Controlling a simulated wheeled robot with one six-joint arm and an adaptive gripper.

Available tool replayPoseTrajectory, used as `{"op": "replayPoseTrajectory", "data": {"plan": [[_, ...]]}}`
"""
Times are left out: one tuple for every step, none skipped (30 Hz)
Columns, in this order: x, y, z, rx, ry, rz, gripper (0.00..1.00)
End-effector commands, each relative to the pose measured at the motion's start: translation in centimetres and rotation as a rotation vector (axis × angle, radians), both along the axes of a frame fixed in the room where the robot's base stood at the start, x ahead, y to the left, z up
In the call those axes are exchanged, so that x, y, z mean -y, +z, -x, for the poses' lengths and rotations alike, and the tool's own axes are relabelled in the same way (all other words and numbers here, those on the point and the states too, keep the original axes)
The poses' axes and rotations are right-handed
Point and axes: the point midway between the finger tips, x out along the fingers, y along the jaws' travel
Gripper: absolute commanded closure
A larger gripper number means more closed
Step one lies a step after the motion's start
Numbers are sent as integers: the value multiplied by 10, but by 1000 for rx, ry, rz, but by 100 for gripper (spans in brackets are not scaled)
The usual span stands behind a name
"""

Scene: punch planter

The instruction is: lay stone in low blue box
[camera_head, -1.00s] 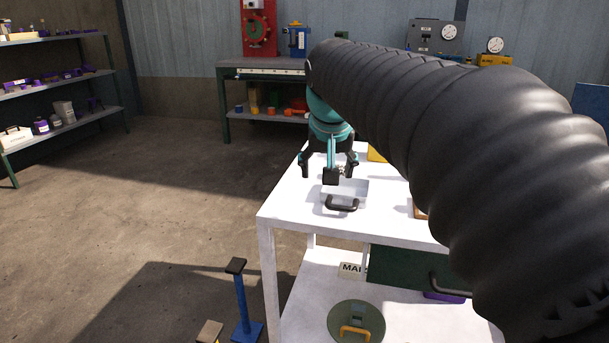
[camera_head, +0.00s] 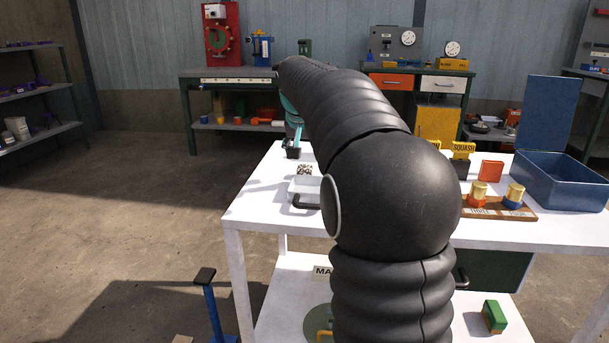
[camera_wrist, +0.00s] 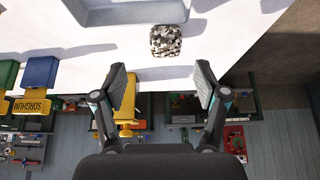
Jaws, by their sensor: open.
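A black-and-white speckled stone (camera_head: 305,170) shows on the white table by the far edge of a shallow pale tray (camera_head: 297,187). In the wrist view the stone (camera_wrist: 166,41) lies ahead of my gripper (camera_wrist: 161,84), just outside the tray's edge. My gripper's fingers are spread and empty, with clear space between them and the stone. In the head view my gripper (camera_head: 293,150) is mostly hidden behind my arm, beyond the stone.
A wooden board (camera_head: 497,209) with two labelled yellow-topped pieces stands left of the blue box. A red block (camera_head: 491,170) and a yellow SQUASH sign (camera_head: 463,149) are behind it. My arm hides the middle of the table.

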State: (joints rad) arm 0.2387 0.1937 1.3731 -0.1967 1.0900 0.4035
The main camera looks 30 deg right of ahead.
Motion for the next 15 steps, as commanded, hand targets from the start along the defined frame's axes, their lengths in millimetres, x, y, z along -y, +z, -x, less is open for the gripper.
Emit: {"op": "replayPoseTrajectory", "data": {"plan": [[2,-6,-2,-1,0,0,27],[2,-7,-3,-1,0,-1,27],[3,-9,-4,0,0,0,27],[3,-10,-5,0,0,0,27],[4,-11,-5,1,0,1,27],[4,-12,-6,1,0,1,27],[4,-13,-6,1,0,1,27],[4,-14,-7,1,0,1,27],[4,-16,-9,0,0,0,27],[5,-19,-10,-1,0,-1,27],[5,-22,-12,-1,0,-1,27],[5,-26,-15,-2,0,-1,27],[6,-29,-17,-2,0,-1,27],[6,-33,-19,-2,0,-1,27],[7,-38,-23,-2,0,-1,27]]}}
